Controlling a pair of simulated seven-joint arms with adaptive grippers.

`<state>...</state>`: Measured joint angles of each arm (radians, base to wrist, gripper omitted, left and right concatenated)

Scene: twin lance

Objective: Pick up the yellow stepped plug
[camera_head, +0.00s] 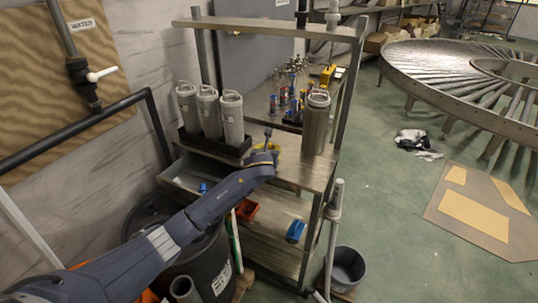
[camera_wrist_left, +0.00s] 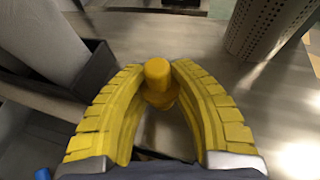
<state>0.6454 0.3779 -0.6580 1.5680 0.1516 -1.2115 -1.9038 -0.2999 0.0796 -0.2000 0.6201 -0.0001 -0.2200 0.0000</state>
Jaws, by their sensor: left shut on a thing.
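The yellow stepped plug (camera_wrist_left: 158,72) shows in the left wrist view, with a narrower round top above a wider lower part. My left gripper (camera_wrist_left: 158,85) has its yellow ridged fingers on either side of the plug and is shut on it. In the head view my left gripper (camera_head: 275,150) is over the shelf top (camera_head: 295,172), between the grey canisters and the perforated cylinder. The plug cannot be told apart from the yellow fingers there. Whether its base touches the shelf is unclear. My right gripper is not in view.
Several grey canisters (camera_head: 208,112) stand in a black tray (camera_head: 215,144) to the left. A perforated metal cylinder (camera_head: 316,122) stands close on the right. Small bottles and tools (camera_head: 290,90) are at the back. A lower shelf (camera_head: 270,235) holds red and blue bins.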

